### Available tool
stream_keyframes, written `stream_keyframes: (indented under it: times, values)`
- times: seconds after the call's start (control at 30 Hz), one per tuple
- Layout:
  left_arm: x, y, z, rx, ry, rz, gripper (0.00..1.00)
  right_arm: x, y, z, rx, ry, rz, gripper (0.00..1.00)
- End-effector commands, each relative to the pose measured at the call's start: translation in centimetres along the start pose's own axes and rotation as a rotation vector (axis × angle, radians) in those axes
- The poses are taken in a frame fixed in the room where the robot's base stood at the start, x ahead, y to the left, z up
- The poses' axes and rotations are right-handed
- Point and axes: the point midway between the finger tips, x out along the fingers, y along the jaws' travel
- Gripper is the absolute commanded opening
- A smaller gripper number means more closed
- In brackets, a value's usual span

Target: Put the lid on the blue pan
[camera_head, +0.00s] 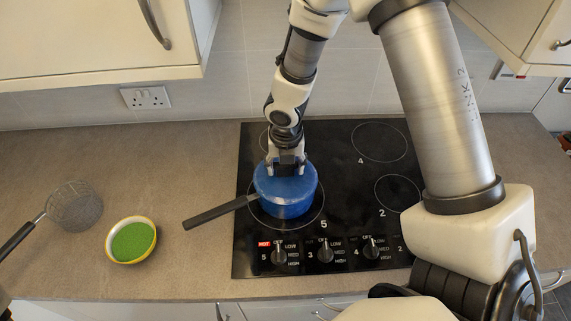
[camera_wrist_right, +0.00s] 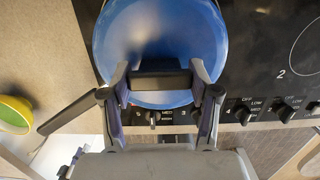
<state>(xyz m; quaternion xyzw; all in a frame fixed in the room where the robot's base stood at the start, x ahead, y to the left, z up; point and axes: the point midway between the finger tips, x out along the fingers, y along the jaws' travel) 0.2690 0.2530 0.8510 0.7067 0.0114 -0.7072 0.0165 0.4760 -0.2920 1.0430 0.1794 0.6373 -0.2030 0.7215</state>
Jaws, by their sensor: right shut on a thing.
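The blue pan (camera_head: 287,205) stands on the lower-left ring of the black hob, its dark handle (camera_head: 222,212) pointing left over the worktop. A blue lid (camera_head: 283,180) shows at the top of the pan; its rounded blue surface also fills the upper part of the wrist view (camera_wrist_right: 165,35). My right gripper (camera_head: 287,168) reaches down from above and is shut on the lid's dark handle (camera_wrist_right: 160,81). The lid looks level with the pan's rim, but I cannot tell whether it rests there.
A yellow-rimmed bowl with green contents (camera_head: 132,240) and a wire strainer (camera_head: 75,206) are on the worktop at left. Hob knobs (camera_head: 325,250) lie in front of the pan, with a red HOT light (camera_head: 264,244). Wall cabinets (camera_head: 90,40) hang above. Worktop left of the hob has free room.

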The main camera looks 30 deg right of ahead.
Motion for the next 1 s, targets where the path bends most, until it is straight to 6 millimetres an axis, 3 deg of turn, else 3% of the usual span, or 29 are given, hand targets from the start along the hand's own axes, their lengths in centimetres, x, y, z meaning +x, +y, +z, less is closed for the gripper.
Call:
stream_keyframes:
  times: [0.03, 0.1, 0.4, 0.53, 0.9, 1.0]
  values:
    - [0.0, 0.0, 0.0, 0.0, 0.0, 0.0, 0.4, 0.0, 0.0, 0.0, 0.0, 0.0, 0.0, 0.68]
    - [0.0, 0.0, 0.0, 0.0, 0.0, 0.0, 0.4, 0.0, 0.0, 0.0, 0.0, 0.0, 0.0, 0.9]
    - [0.0, 0.0, 0.0, 0.0, 0.0, 0.0, 0.4, 0.0, 0.0, 0.0, 0.0, 0.0, 0.0, 0.9]
    - [0.0, 0.0, 0.0, 0.0, 0.0, 0.0, 0.4, -0.9, 0.0, 0.1, 0.001, -0.003, -0.001, 0.9]
    - [0.0, 0.0, 0.0, 0.0, 0.0, 0.0, 0.4, -9.6, 0.1, 0.1, 0.001, -0.005, 0.003, 0.9]
    - [0.0, 0.0, 0.0, 0.0, 0.0, 0.0, 0.4, -11.2, 0.0, 0.1, 0.001, -0.004, 0.001, 0.9]
